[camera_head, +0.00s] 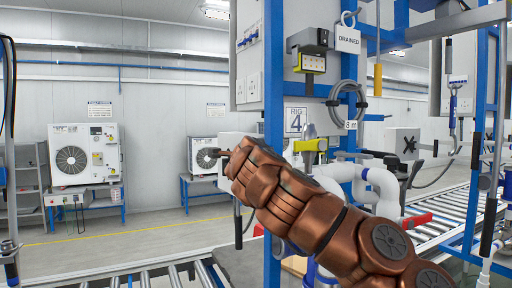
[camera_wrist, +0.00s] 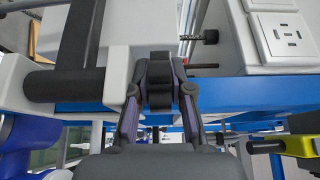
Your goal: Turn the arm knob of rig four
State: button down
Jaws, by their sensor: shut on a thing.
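My gripper (camera_head: 222,154) is just left of that frame, below the grey cabinet, partly hidden by my copper-coloured arm. In the wrist view my gripper (camera_wrist: 160,82) is shut on a small dark rounded piece (camera_wrist: 160,92), which looks like the arm knob. It sits beside a pale grey block (camera_wrist: 118,75) with a thick black bar at its left. The fingers hide most of the knob, so its turn angle cannot be told.
A grey cabinet with white sockets (camera_wrist: 282,38) is close at right in the wrist view; a small black knob (camera_wrist: 210,37) sticks out from its side. A yellow-green part (camera_head: 311,145) and white pipes (camera_head: 378,185) stand right of the blue frame. A roller conveyor (camera_head: 150,272) runs below.

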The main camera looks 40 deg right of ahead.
jog(key=shift+n+t+y, duration=0.4)
jog(key=shift+t, duration=0.1)
jog(key=c, duration=1)
grip_release()
jog(key=shift+c, duration=0.2)
jog(key=shift+s, duration=0.1)
jog(key=v, duration=1.2)
